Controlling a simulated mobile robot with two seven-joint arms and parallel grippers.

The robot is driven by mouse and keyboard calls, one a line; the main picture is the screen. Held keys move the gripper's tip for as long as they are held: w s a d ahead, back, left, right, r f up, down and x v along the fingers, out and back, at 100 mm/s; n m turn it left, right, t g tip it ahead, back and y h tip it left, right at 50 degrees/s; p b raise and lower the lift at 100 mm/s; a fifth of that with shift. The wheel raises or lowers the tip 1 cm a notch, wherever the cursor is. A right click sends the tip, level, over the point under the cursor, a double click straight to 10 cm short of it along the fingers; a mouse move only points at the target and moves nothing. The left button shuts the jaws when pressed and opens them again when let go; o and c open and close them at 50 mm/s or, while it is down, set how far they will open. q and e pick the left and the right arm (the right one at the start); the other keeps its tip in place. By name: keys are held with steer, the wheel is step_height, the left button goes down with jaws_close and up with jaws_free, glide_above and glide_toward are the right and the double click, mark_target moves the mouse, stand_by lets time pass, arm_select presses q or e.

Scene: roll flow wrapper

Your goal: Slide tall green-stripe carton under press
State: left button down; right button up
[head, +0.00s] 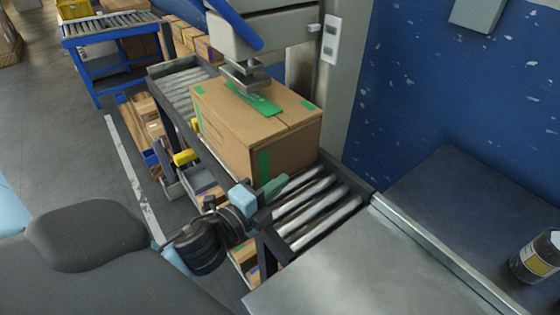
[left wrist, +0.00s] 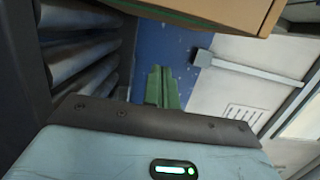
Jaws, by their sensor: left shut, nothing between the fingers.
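The tall brown carton (head: 285,138) with green stripes stands upright on the roller conveyor (head: 322,203). Its far top part lies beneath the plate of the press (head: 246,74); whether the plate touches it I cannot tell. My left gripper (head: 274,187) is low over the rollers, just in front of the carton's near face. Its green fingers are shut and empty, and they show in the left wrist view (left wrist: 162,88). There the carton's lower edge (left wrist: 215,10) crosses the top, with a visible gap to the fingers. My right gripper is out of view.
A blue wall (head: 450,90) rises behind. Boxes and bins (head: 203,180) sit below the conveyor. A blue roller stand (head: 105,40) is at far left.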

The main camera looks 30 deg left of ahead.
mark_target(280, 164)
arm_select(q)
steer(key=w, duration=0.4)
steer(key=shift+w+d+r, duration=0.1)
steer(key=shift+w+d, duration=0.05)
steer(key=shift+d, duration=0.15)
steer(key=a, duration=0.1)
steer(key=w+a, duration=0.1)
steer(key=a, duration=0.1)
steer(key=shift+w+a+p, duration=0.2)
steer(key=shift+a+p, duration=0.1)
